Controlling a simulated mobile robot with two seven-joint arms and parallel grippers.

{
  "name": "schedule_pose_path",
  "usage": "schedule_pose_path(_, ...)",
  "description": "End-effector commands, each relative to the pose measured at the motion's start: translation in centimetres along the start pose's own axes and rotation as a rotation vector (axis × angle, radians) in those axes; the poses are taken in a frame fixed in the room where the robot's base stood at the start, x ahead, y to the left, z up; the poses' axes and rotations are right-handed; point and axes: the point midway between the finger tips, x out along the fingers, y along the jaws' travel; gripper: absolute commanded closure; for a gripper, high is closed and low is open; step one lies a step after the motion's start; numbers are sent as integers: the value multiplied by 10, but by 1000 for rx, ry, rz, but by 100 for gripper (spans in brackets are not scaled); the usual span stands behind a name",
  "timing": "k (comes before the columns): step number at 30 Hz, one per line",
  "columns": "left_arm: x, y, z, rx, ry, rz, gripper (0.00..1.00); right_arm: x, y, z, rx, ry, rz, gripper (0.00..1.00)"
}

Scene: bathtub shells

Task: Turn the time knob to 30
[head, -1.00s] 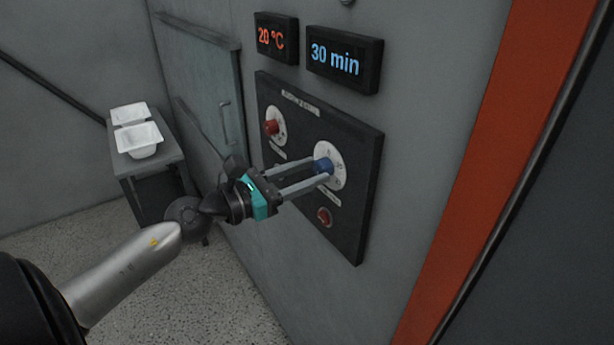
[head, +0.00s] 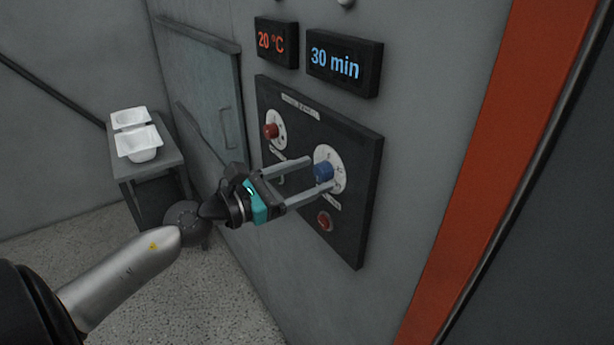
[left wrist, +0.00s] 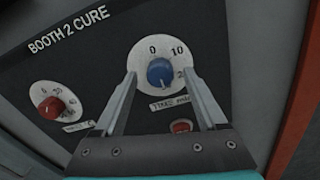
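The blue time knob (head: 323,172) sits on a white dial (head: 338,160) on the dark control panel (head: 358,220). The blue display (head: 335,62) above reads "30 min". In the left wrist view the knob (left wrist: 160,72) shows below the marks 0 and 10; its lower part of the dial is partly hidden by a finger. My left gripper (head: 318,174) is open, its two fingers apart on either side of the knob. In the left wrist view the gripper (left wrist: 160,75) shows gaps between the fingers and the knob. My right gripper is not in view.
A red knob (head: 270,131) sits left of the blue one, under a display (head: 276,42) reading 20 °C. A red button (head: 325,221) is below. White shells (head: 139,143) stand on a grey table (head: 150,166) at the left. An orange-red strip (head: 480,150) runs at the right.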

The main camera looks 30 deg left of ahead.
Motion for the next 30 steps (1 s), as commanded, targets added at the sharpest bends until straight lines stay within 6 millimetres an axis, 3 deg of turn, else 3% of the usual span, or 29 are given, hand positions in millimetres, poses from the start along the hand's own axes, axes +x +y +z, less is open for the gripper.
schedule_pose_path(11, -8, -1, -2, -4, 0, 0, 26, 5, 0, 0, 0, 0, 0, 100)
schedule_pose_path(30, -95, 0, -3, -4, 0, 4, 26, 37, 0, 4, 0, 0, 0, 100)
